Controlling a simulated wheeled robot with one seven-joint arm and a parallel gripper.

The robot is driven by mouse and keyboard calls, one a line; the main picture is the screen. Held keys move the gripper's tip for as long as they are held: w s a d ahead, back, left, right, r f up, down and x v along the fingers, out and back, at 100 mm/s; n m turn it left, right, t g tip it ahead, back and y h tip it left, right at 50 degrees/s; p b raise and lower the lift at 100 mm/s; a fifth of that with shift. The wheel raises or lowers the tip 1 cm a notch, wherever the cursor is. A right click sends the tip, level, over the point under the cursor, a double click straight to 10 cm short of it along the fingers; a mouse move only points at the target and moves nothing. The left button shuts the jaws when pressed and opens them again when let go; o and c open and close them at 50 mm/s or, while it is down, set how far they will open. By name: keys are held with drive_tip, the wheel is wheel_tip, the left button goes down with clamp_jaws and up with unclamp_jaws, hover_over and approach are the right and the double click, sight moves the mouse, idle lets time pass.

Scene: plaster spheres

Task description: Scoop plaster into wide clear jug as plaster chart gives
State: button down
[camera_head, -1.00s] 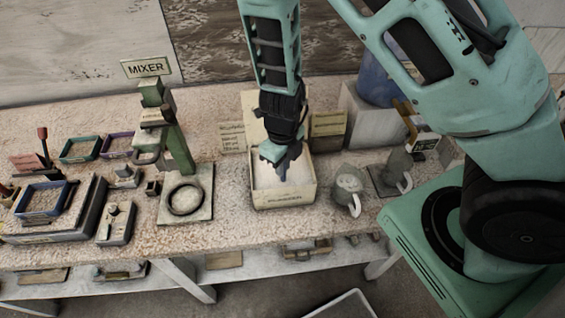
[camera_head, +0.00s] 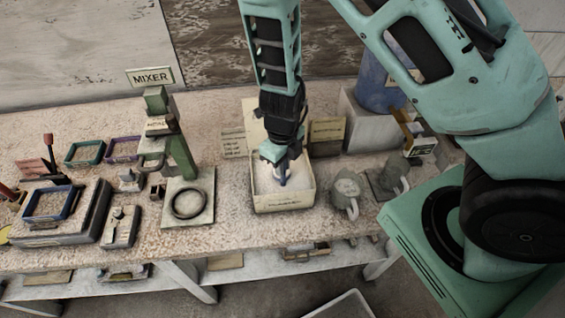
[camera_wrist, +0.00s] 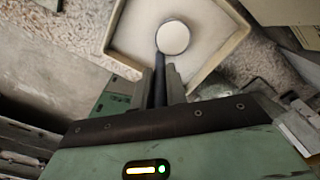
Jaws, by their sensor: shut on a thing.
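My gripper (camera_head: 283,160) is over the plaster bin (camera_head: 262,203), a pale open box holding white plaster. In the wrist view my gripper (camera_wrist: 165,82) is shut on the dark handle of a scoop (camera_wrist: 173,38). The scoop's round bowl looks white, inside the bin's outline; whether it touches the plaster is hard to tell. I cannot tell which is the wide clear one. Small lettered cards (camera_head: 233,143) stand behind the bin; their text is unreadable.
A green stand with a MIXER sign (camera_head: 150,77) and a round-ringed base (camera_head: 188,203) is left of the bin. Several coloured trays (camera_head: 84,152) and a grey box (camera_head: 120,228) fill the left end. A blue drum (camera_head: 380,85) stands at the back right.

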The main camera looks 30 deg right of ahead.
drive_tip(key=shift+r+p, duration=3.85)
drive_tip(key=shift+s+f, duration=0.1)
